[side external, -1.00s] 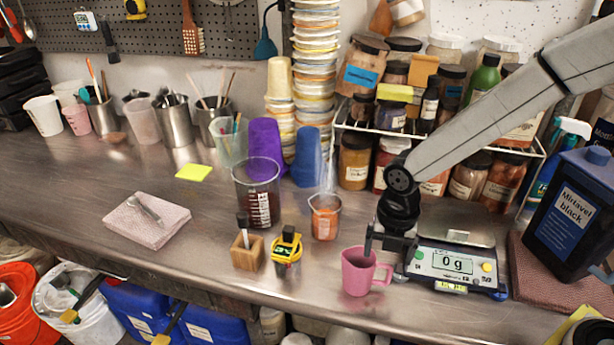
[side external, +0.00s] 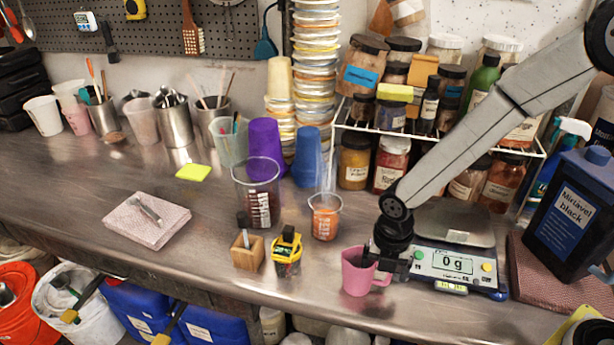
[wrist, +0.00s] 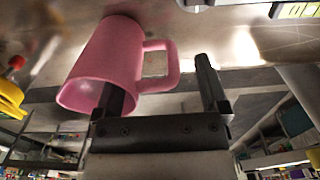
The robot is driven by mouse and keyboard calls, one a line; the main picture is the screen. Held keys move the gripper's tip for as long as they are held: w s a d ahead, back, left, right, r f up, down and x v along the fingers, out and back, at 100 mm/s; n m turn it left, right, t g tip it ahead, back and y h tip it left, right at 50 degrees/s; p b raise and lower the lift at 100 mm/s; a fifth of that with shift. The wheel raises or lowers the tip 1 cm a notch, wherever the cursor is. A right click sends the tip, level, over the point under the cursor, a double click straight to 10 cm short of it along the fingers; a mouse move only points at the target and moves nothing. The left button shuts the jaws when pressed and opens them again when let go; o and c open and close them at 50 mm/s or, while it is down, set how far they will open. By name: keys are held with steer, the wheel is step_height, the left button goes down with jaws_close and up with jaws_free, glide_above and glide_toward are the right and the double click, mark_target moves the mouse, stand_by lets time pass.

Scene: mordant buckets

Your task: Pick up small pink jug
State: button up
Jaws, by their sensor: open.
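The small pink jug (side external: 356,274) stands upright near the front edge of the steel bench, left of the scale, its handle to the right. My gripper (side external: 378,259) is at the jug's rim on the handle side, pointing down. In the wrist view, the jug (wrist: 110,55) fills the upper left, its mouth towards me. My gripper (wrist: 158,76) is open there. One finger overlaps the jug's rim; I cannot tell whether it is inside the mouth or in front. The other finger is beyond the handle, which lies between them.
The scale (side external: 447,265), reading 0 g, is close on the right. A beaker of orange powder (side external: 325,216), a yellow-and-black item (side external: 287,255) and a wooden block (side external: 247,252) stand to the left. A large black bottle (side external: 568,212) is at far right. The bench's left front is mostly clear.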

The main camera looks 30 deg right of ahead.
jaws_close()
stand_by(0.3)
steer(key=shift+r, duration=0.3)
stand_by(0.4)
steer(key=shift+r, duration=4.55)
steer(key=shift+r, duration=0.2)
